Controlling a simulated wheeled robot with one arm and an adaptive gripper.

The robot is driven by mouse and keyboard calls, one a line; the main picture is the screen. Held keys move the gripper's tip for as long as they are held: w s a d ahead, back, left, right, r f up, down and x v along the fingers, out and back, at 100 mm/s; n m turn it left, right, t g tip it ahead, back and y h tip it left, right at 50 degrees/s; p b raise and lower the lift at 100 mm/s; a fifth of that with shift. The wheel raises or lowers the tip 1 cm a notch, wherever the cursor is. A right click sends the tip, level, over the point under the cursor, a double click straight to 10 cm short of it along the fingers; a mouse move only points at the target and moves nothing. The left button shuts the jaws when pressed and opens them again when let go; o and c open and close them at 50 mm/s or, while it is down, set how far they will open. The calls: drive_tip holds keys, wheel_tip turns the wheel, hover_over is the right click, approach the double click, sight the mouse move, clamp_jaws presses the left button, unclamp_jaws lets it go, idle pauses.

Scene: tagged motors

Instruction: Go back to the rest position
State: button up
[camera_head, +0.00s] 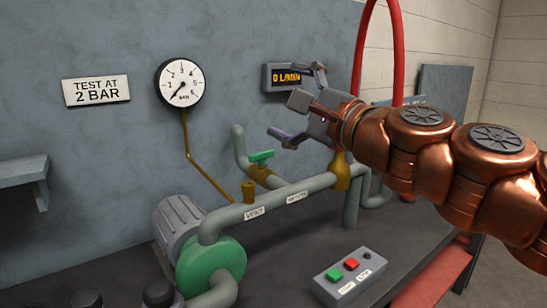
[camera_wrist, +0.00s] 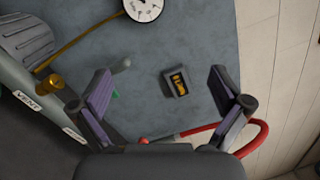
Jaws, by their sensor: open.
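My gripper (camera_head: 298,103) is open and empty, with its two fingers spread apart. In the head view it is in the air in front of the grey back wall, above the grey-green pipe (camera_head: 320,186) and just below the flow display (camera_head: 283,77). In the wrist view both fingers of my gripper (camera_wrist: 170,95) show with nothing between them but the wall and the flow display (camera_wrist: 176,82) beyond. My copper-coloured arm comes in from the right and hides part of the wall and bench.
A green pump (camera_head: 212,262) with a grey motor (camera_head: 180,222) stands on the bench. A button box (camera_head: 347,275) lies at the front. A gauge (camera_head: 181,83) hangs on the wall. A red hose (camera_head: 399,45) arches behind my arm.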

drive_tip(key=s+a+f+n+g+p, duration=0.4)
drive_tip(key=s+a+n, duration=0.1)
drive_tip(key=n, duration=0.2)
drive_tip(key=s+d+f+n+g+h+p, duration=0.3)
drive_tip(key=s+f+n+g+h+p, duration=0.25)
drive_tip(key=f, duration=0.65)
drive_tip(key=s+d+f+n+g+h+p, duration=0.1)
drive_tip(key=s+d+f+g+h+p, duration=0.2)
drive_tip(key=s+d, duration=0.5)
drive_tip(key=s+d+f+n+g+h+p, duration=0.1)
drive_tip(key=s+d+f+g+h+p, duration=0.2)
drive_tip(key=s+d+f, duration=0.3)
drive_tip(key=s+d+g+p, duration=0.1)
drive_tip(key=s+d, duration=0.2)
drive_tip(key=s, duration=0.1)
drive_tip(key=shift+d+h, duration=0.2)
drive_tip(key=shift+h, duration=0.15)
drive_tip(key=shift+s, duration=0.1)
